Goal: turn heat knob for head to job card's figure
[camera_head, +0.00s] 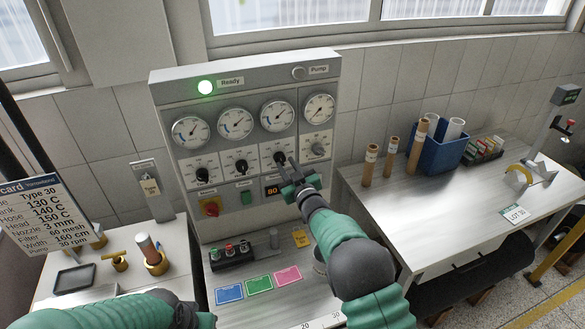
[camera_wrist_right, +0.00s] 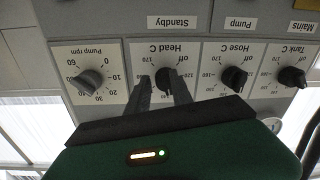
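The job card (camera_head: 40,215) at the left reads Head 150 C. The heat knob for head (camera_head: 280,157) is the third dark knob from the left on the grey panel, below the third gauge. In the upside-down wrist view, the "Head C" knob (camera_wrist_right: 163,82) stands between the fingertips of my right gripper (camera_wrist_right: 160,84). The fingers are apart, one on each side, with a small gap visible at the left; contact is unclear. The knob's exact setting is hard to read. My right gripper also shows in the head view (camera_head: 289,166). Only my left forearm shows, at the bottom left.
Neighbouring knobs are the hose knob (camera_wrist_right: 235,79) and the pump rpm knob (camera_wrist_right: 90,82), close on either side. A green Ready lamp (camera_head: 205,87) is lit. A red switch (camera_head: 211,208) sits below. The right bench holds brown tubes (camera_head: 390,158) and a blue bin (camera_head: 440,150).

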